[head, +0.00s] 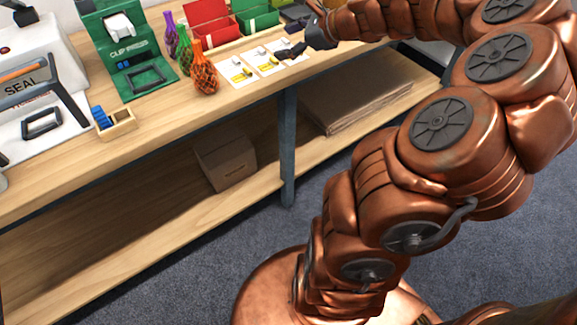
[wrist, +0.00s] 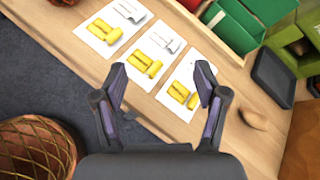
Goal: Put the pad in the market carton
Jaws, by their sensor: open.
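My gripper (head: 290,52) is open and empty, above the workbench at the picture cards. In the wrist view its two fingers (wrist: 161,84) stand wide apart, with the cards beyond them. A dark flat rectangular item (wrist: 273,77), perhaps the pad, lies on the bench to the right of the fingers, apart from them. It shows in part near the arm in the head view (head: 297,13). I cannot tell which container is the market carton. A green box (head: 255,17) and a red box (head: 209,22) stand behind the cards; the green one also shows in the wrist view (wrist: 235,25).
Three white cards (wrist: 178,95) with yellow pictures lie on the bench. A small brown lump (wrist: 253,118) lies right of them. Several net bags (head: 203,70), a green press (head: 130,50) and a sealer (head: 35,90) stand left. A cardboard box (head: 225,160) is on the lower shelf.

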